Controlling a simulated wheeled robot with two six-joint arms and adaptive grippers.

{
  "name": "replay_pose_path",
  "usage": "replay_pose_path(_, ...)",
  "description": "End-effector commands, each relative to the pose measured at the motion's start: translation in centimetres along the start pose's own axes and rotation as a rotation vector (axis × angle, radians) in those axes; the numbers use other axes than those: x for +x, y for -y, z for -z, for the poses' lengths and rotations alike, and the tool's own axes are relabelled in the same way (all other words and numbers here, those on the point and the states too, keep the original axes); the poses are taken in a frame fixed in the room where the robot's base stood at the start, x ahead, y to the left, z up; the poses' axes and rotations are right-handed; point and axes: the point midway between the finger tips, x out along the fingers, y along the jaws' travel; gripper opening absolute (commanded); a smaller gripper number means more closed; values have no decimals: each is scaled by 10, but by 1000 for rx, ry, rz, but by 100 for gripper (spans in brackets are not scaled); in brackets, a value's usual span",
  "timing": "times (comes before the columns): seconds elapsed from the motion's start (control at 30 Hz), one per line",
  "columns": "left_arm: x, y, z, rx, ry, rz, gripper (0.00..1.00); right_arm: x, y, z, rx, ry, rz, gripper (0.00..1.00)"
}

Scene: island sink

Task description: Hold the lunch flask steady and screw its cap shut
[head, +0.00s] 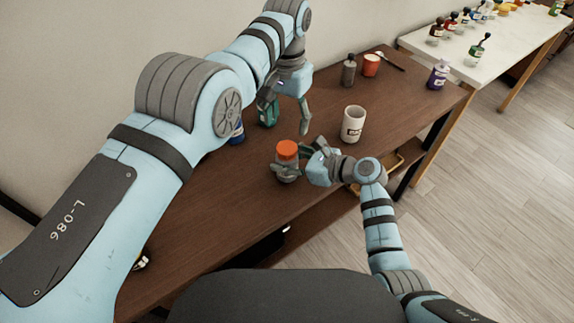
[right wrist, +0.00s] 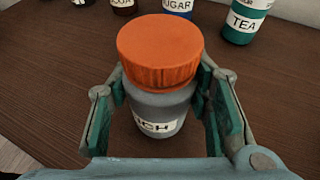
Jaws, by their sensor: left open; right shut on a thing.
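The lunch flask (head: 286,172) is a grey jar that stands upright on the brown table. In the right wrist view the flask (right wrist: 156,108) shows a white label ending in "CH". Its orange cap (head: 287,149) sits level on top; the cap (right wrist: 160,50) is ribbed, and I cannot tell how tightly it is screwed. My right gripper (head: 289,168) is shut on the flask's body, with a green-padded finger on each side below the cap. My left gripper (head: 287,118) is open and empty, above and behind the cap, with its fingers pointing down.
A teal TEA jar (right wrist: 243,22) and a blue SUGAR jar (right wrist: 178,7) stand behind the flask. A white mug (head: 353,124), a red cup (head: 371,65), a grey bottle (head: 349,71) and a purple bottle (head: 438,75) stand farther right.

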Motion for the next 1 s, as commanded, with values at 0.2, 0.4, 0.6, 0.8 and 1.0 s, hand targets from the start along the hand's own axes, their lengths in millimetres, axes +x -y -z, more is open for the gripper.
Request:
replay_pose_path(0.2,-2,-1,-2,-1054,11,0,57,0,-1,2,3,-3,-3,0)
replay_pose_path(0.4,-2,-2,-4,-1750,19,9,57,0,-1,2,3,-3,-3,0)
replay_pose_path(0.6,-2,-2,-4,-1966,19,12,57,0,-1,2,3,-3,-3,0)
replay_pose_path(0.8,-2,-2,-4,-1969,19,12,57,0,-1,2,3,-3,-3,0)
replay_pose_path(1.0,7,-2,-4,-1968,21,13,57,0,-1,2,3,-3,-2,0)
